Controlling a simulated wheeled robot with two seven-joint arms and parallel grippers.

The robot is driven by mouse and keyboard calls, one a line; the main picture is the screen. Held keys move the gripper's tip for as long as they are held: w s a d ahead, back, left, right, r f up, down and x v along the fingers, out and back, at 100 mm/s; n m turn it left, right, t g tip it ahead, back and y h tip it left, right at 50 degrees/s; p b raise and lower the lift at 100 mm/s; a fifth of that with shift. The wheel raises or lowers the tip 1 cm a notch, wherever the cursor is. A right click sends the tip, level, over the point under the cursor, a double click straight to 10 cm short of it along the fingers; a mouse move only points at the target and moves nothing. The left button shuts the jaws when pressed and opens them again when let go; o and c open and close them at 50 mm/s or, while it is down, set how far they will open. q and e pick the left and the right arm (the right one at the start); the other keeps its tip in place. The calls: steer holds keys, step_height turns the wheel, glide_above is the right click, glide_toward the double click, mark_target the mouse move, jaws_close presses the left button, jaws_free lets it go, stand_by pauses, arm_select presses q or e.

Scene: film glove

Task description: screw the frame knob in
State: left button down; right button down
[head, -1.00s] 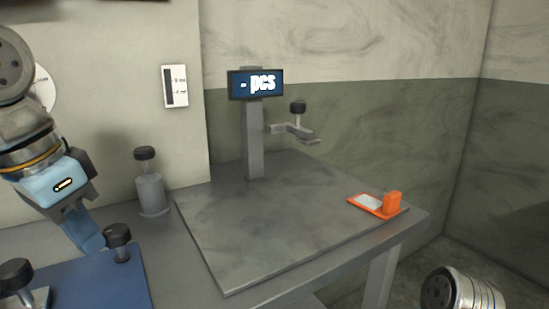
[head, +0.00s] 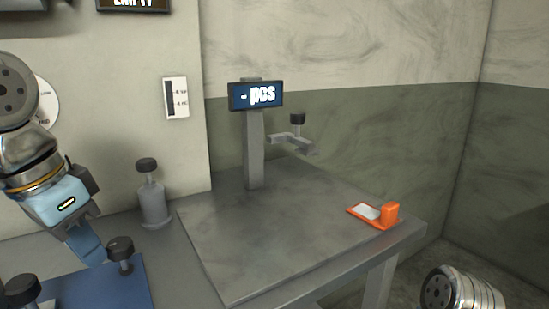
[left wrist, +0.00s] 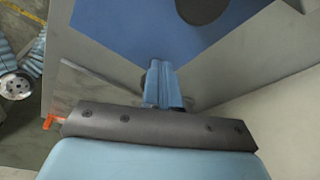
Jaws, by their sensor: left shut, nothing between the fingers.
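A black knob (head: 120,247) stands on a grey stem on the blue board (head: 95,285) at the lower left. A second black knob (head: 22,290) stands nearer, at the left edge. I cannot tell which is the frame knob. My left gripper (head: 98,259) is shut and empty, its tips just left of the first knob; contact is unclear. In the left wrist view, the shut blue fingers (left wrist: 164,85) point at the blue board, partly hiding a dark round knob (left wrist: 153,74). A larger dark disc (left wrist: 201,9) is at the top. My right gripper is not in view.
A grey post with a black top (head: 148,166) stands behind the board. Further right are a "- pcs" display (head: 256,96), a bracket (head: 290,143) with a black knob (head: 297,119), and an orange holder (head: 388,214). The grey plate (head: 250,245) is largely clear.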

arm_select(q)
steer(key=shift+a, duration=0.1)
stand_by(0.5)
steer(key=shift+s+a, duration=0.1)
steer(key=shift+s, duration=0.15)
steer(key=shift+w+d+v, duration=0.1)
steer(key=shift+w+v, duration=0.1)
steer(key=shift+v, duration=0.75)
steer(key=shift+w+d+v, duration=0.15)
steer(key=shift+w+v, duration=0.05)
steer(key=shift+v, duration=0.75)
steer(key=shift+w+d+v, duration=0.1)
steer(key=shift+w+v, duration=0.1)
steer(key=shift+v, duration=0.75)
steer(key=shift+r, duration=0.25)
steer(key=shift+r, duration=0.15)
steer(key=x, duration=0.2)
steer(key=b+x, duration=0.1)
steer(key=s+b+x, duration=0.1)
steer(key=x, duration=0.1)
steer(key=shift+d+f, duration=0.15)
steer(key=shift+f, duration=0.25)
steer(key=shift+f+b, duration=0.3)
steer(key=shift+f, duration=0.15)
